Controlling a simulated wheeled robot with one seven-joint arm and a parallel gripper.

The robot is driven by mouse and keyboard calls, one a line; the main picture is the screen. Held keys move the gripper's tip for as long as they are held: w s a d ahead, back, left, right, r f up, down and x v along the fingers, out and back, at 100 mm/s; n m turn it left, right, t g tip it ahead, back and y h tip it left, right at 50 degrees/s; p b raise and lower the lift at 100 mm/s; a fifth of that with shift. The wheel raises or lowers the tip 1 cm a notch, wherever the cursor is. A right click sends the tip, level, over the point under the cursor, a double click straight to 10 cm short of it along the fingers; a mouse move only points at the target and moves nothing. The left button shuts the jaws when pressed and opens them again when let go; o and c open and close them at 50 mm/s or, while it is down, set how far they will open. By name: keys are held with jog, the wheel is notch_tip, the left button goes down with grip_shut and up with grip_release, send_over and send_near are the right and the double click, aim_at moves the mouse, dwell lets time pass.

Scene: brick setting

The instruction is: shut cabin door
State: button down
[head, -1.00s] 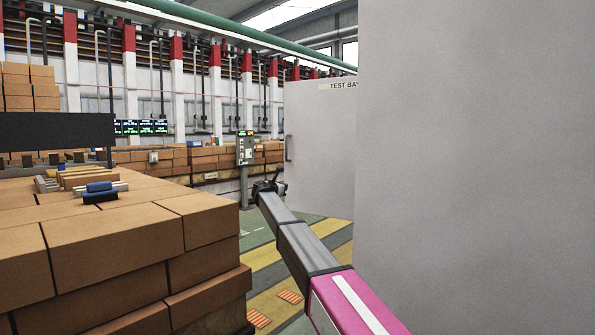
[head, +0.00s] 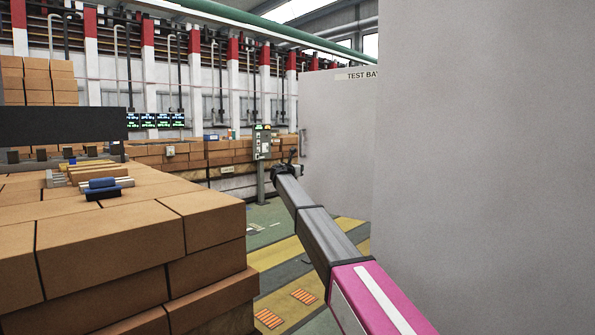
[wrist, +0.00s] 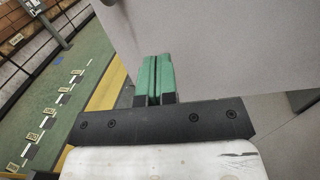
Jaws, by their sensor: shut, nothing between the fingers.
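The cabin door (head: 343,135) is a pale grey panel with a "TEST BAY" sign near its top. It stands out to the left of the large grey cabin wall (head: 480,150), and a dark upright handle (head: 304,143) shows near its left edge. My gripper (head: 288,160) is at the door's lower left in the head view, small and partly hidden by my arm. In the wrist view the green fingers of my gripper (wrist: 154,76) are together and empty. The pale door panel (wrist: 215,50) lies just beyond them; I cannot tell whether they touch it.
A large stack of tan bricks (head: 120,235) fills the left foreground, with blue items (head: 102,188) on top. A control post (head: 262,150) stands behind my gripper. The green and yellow floor (head: 290,275) between stack and cabin is open.

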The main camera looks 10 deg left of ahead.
aim_at(312, 165)
jog(key=x, duration=1)
jog(key=shift+a, duration=0.1)
